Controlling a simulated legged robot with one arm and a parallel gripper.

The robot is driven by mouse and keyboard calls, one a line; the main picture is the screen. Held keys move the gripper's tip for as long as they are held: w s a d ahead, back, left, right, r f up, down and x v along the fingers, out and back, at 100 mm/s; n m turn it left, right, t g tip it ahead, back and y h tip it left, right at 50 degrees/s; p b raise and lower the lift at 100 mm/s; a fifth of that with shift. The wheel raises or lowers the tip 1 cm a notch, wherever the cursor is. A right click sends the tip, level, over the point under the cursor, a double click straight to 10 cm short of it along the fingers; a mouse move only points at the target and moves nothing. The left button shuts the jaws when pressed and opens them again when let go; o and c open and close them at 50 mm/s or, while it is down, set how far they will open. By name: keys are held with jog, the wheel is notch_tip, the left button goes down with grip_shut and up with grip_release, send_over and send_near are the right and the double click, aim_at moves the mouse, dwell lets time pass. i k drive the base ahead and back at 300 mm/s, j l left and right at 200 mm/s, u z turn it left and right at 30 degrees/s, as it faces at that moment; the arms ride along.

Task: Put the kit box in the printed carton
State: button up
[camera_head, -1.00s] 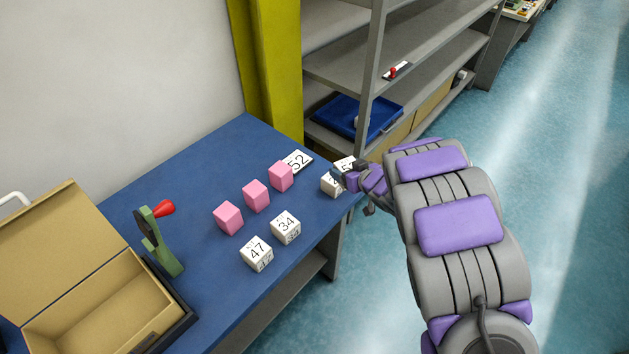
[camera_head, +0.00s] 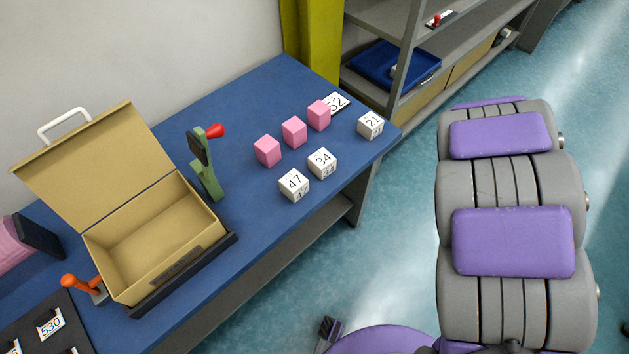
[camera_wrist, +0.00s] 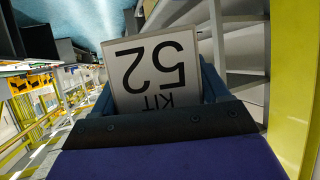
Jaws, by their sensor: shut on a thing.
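The kit box (camera_wrist: 155,75) is white and marked "52 KIT", upside down in the wrist view. My gripper (camera_wrist: 157,88) is shut on it, with blue jaw parts at its sides. In the head view I cannot make out the kit box. A tan carton (camera_head: 95,165) stands open at the left of the blue table, its lid tilted back. A dark label with small print (camera_head: 176,264) is on its front. The carton looks empty, and the kit box is away from it.
A green stand with a red knob (camera_head: 207,160) is right of the carton. An orange-handled lever (camera_head: 82,286) is at its left front. Shelves stand behind.

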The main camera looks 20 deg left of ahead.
aim_at(194, 224)
jog(key=k+j+u, duration=0.25)
jog(key=k+j, duration=0.85)
jog(key=u, duration=1.6)
jog(key=j, duration=0.1)
